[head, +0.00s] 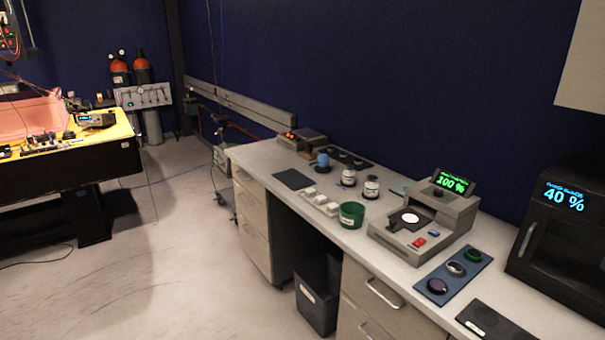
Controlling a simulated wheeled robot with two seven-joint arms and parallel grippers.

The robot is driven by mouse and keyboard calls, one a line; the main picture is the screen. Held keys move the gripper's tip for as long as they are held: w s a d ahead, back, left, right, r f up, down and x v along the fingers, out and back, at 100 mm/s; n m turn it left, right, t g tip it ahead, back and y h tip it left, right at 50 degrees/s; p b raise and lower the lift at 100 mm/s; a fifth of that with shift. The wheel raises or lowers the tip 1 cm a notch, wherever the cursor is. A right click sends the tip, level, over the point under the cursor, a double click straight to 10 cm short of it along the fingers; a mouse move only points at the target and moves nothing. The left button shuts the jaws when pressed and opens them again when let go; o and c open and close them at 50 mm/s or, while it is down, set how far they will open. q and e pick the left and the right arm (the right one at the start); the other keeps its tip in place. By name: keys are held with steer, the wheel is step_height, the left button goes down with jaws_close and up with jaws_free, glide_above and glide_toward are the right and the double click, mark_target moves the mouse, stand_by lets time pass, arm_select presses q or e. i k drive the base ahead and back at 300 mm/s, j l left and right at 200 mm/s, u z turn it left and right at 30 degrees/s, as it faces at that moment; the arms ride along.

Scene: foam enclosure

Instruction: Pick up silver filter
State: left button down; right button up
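A silver filter (456,269) lies in the middle of a blue tray (441,271) on the bench. A dark purple disc (437,286) lies in front of it and a dark green ring (474,256) lies behind it on the same tray. Neither of my grippers is in view.
A grey device (388,236) showing 100 % stands left of the tray, and a black box (562,240) showing 40 % stands right of it. A black pad (492,322) lies in front. A green cup (351,214) and several jars stand farther left. Open floor (190,270) lies left of the bench.

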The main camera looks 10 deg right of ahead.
mark_target(454, 268)
steer(key=z, duration=1.4)
